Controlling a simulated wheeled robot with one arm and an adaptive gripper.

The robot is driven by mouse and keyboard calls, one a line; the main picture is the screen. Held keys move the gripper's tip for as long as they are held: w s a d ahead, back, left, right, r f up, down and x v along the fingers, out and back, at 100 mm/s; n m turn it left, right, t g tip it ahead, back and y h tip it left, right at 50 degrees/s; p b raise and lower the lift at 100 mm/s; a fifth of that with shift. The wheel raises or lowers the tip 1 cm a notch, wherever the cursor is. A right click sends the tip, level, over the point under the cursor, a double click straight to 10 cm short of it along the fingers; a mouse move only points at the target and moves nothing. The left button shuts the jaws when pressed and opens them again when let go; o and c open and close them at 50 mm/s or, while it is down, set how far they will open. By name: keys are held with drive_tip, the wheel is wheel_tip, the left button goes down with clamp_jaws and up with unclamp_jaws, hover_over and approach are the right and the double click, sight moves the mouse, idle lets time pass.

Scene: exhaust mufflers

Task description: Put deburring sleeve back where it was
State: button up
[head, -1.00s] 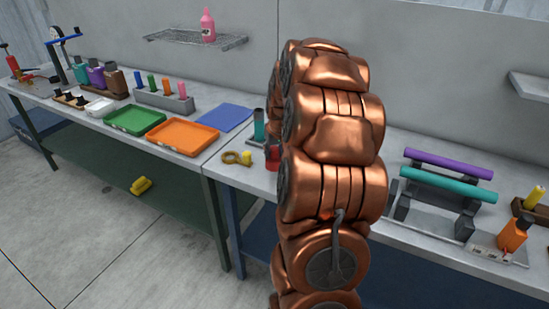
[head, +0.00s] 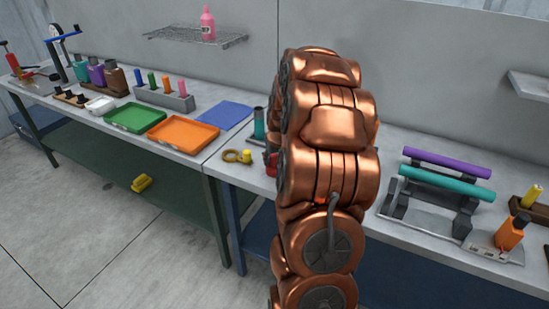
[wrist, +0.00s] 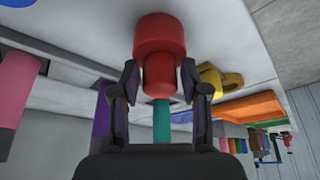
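A red stepped cylindrical piece (wrist: 160,75), which I take to be the deburring sleeve, sits between the fingers of my gripper (wrist: 159,82) in the wrist view. It has a wide end and a narrower part, and the fingers appear shut on its sides. In the head view only a bit of the red piece (head: 271,164) shows at the left edge of my copper arm. My arm hides the gripper there. A teal cylinder (head: 259,128) stands on the bench just behind and left of the red piece. It also shows past the red piece in the wrist view (wrist: 162,120).
A yellow ring-like part (head: 238,156) lies left of the red piece. A blue mat (head: 225,117), an orange tray (head: 184,134) and a green tray (head: 136,117) lie further left. A rack with purple and teal tubes (head: 447,180) stands right of my arm.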

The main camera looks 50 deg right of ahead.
drive_tip(key=shift+o, duration=0.9)
drive_tip(key=shift+r, duration=0.1)
drive_tip(key=shift+r, duration=0.2)
drive_tip(key=b+v, duration=0.2)
drive_tip(key=v, duration=1)
drive_tip(key=s+a+f+n+g+y, duration=0.1)
drive_tip(key=s+a+n, duration=0.15)
drive_tip(key=a, duration=0.95)
drive_tip(key=s+a+f+n+g+y, duration=0.1)
drive_tip(key=s+a, duration=0.3)
drive_tip(key=a, duration=0.7)
drive_tip(key=s+a+f+n+g, duration=0.1)
drive_tip(key=s+a+g, duration=0.1)
drive_tip(key=s+a, duration=0.4)
drive_tip(key=s+a+f+n+g, duration=0.1)
drive_tip(key=s+a, duration=0.5)
drive_tip(key=s, duration=0.7)
drive_tip(key=shift+s+f+g, duration=0.25)
drive_tip(key=shift+f+g, duration=0.15)
drive_tip(key=shift+f, duration=0.25)
